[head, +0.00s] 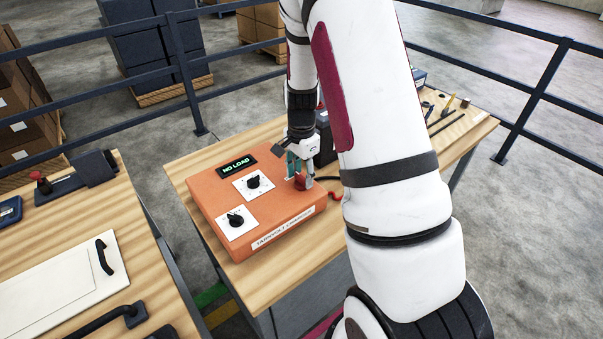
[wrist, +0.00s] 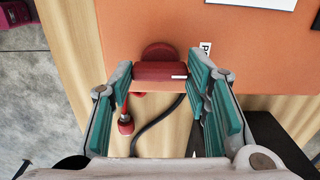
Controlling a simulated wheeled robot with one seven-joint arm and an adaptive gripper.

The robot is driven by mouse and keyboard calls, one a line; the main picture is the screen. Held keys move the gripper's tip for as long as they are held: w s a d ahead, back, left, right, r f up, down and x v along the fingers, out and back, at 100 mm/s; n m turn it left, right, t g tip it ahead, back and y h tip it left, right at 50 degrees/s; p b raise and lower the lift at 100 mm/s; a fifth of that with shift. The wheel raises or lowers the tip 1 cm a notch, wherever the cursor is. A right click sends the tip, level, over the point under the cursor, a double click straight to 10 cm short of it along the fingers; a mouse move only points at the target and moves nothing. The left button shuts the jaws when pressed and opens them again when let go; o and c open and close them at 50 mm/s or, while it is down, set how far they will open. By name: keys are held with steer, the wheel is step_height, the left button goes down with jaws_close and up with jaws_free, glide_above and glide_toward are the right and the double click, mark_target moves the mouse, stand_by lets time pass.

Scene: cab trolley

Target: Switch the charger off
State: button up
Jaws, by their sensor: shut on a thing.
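The orange charger (head: 212,188) sits on a wooden workbench. Its display (head: 236,166) reads NO LOAD. Two black knobs (head: 253,182) (head: 235,219) sit on white plates on its top. A red switch handle (head: 303,184) is near the charger's right edge. My gripper (head: 297,172) reaches down over that edge. In the wrist view, the red handle (wrist: 160,71) lies between the green finger pads of my gripper (wrist: 160,78), which is shut on it. A white label (wrist: 205,47) beside it is partly hidden. The switch markings are not readable.
A red clamp (wrist: 125,122) and a black cable (wrist: 160,126) lie beside the charger. Tools (head: 447,107) lie at the bench's far right. A second bench (head: 125,225) stands left, across a narrow gap. Dark railings (head: 535,92) run behind.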

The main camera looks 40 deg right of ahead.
steer(key=n, duration=0.8)
steer(key=shift+n, duration=0.3)
steer(key=n+p, duration=0.1)
steer(key=n, duration=0.3)
steer(key=shift+n, duration=0.3)
steer(key=shift+n+p, duration=0.5)
steer(key=shift+n, duration=1.7)
steer(key=o, duration=1.2)
steer(key=shift+c, duration=0.2)
